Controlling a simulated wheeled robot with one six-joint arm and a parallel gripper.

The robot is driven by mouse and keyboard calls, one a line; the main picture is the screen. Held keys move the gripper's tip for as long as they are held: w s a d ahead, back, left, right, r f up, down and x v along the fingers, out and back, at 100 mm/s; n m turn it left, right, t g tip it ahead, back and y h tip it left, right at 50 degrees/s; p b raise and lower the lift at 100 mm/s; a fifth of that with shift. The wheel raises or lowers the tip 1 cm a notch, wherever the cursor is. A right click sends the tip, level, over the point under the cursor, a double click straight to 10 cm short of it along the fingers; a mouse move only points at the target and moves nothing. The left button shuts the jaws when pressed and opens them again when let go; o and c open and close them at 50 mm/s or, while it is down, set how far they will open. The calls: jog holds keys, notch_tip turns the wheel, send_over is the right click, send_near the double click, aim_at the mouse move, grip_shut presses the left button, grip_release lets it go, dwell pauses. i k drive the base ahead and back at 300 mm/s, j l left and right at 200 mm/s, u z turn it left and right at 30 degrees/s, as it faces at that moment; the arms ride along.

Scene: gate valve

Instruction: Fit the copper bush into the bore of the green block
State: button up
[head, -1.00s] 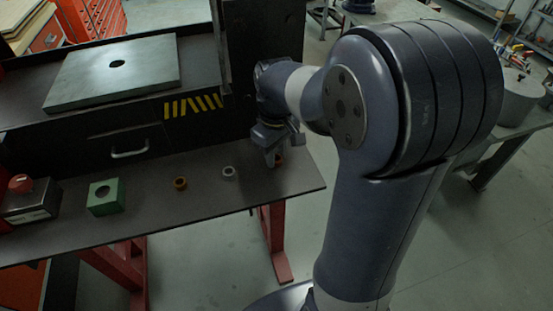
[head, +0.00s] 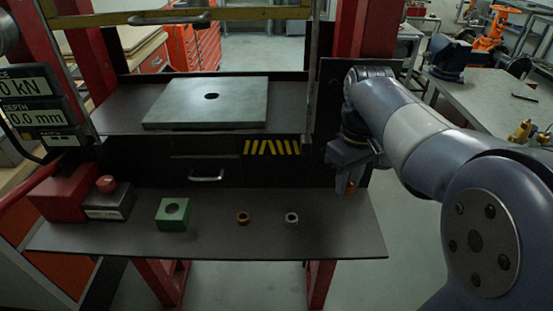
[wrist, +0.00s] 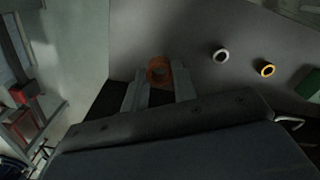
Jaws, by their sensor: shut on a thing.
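The green block (head: 173,214) stands on the front shelf at left of centre, its round bore facing up. In the wrist view part of the green block (wrist: 310,84) shows at the right edge. My gripper (head: 344,189) is over the shelf's right end. It is shut on the copper bush (head: 350,187), which appears raised a little off the shelf.
A brass ring (head: 243,218) and a silver ring (head: 291,218) lie on the shelf (head: 215,245) between block and gripper. A box with a red button (head: 107,204) stands left of the block. Behind, a grey plate with a hole (head: 185,108) lies on the higher bench.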

aim_at(179, 221)
jog(key=j, duration=1.95)
